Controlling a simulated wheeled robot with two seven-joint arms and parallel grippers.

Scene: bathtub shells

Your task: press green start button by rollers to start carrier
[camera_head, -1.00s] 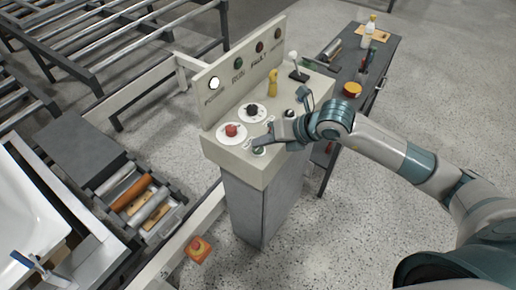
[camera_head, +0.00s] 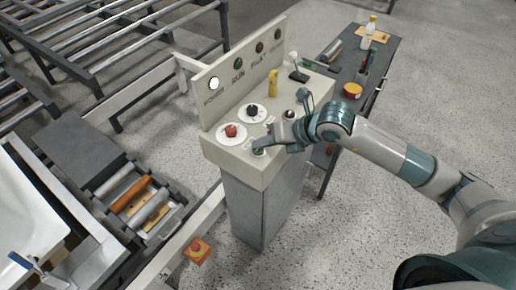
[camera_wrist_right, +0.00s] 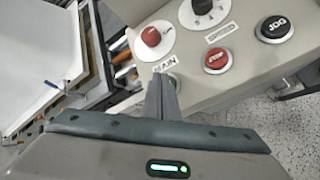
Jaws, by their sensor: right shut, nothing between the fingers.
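The cream control console (camera_head: 232,172) stands in the middle of the head view. A small green button (camera_head: 258,151) sits at its front edge, partly covered by my right gripper (camera_head: 264,142). The right gripper is shut and empty, its tips over or at the button; I cannot tell whether they touch it. In the right wrist view the closed fingers (camera_wrist_right: 162,92) reach the panel just below the MAIN label, and the button is mostly hidden behind them. The rollers (camera_head: 140,204) lie left of the console. My left gripper is not in view.
A red knob (camera_head: 231,131) is left of the fingers; red STOP (camera_wrist_right: 215,60) and black JOG (camera_wrist_right: 275,28) buttons are to the right. A white lamp (camera_head: 214,83) is lit. A white tub (camera_head: 25,225) is at left, a dark bench (camera_head: 385,55) behind.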

